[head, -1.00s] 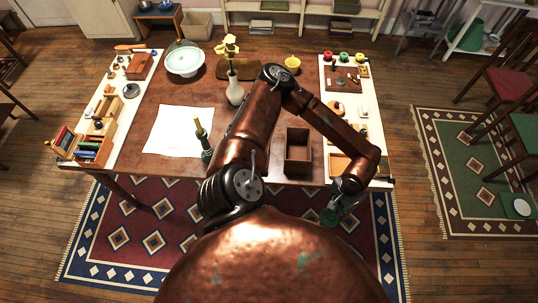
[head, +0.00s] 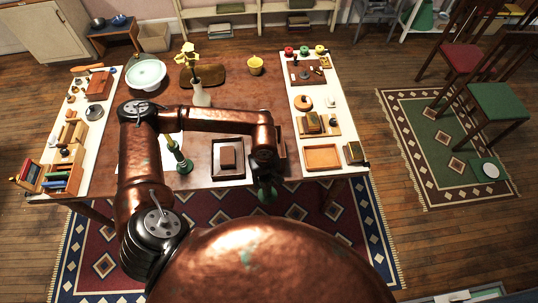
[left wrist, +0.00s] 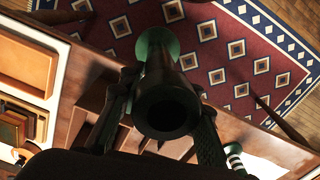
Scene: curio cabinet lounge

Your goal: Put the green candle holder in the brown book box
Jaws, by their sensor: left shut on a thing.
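My left gripper (head: 263,183) is shut on the green candle holder (head: 266,195), near the table's front edge. In the left wrist view the holder (left wrist: 158,45) sits between the two fingers, with its dark hollow end facing the camera. A brown open box (head: 281,147), probably the book box, stands on the table just behind and right of my left wrist. My arm hides most of it, and its inside cannot be seen. My right gripper is not in view.
A dark-rimmed tray (head: 214,172) with a brown block lies left of the gripper. An orange tray (head: 322,157) and small objects fill the right white strip. A vase (head: 201,95) stands behind my arm.

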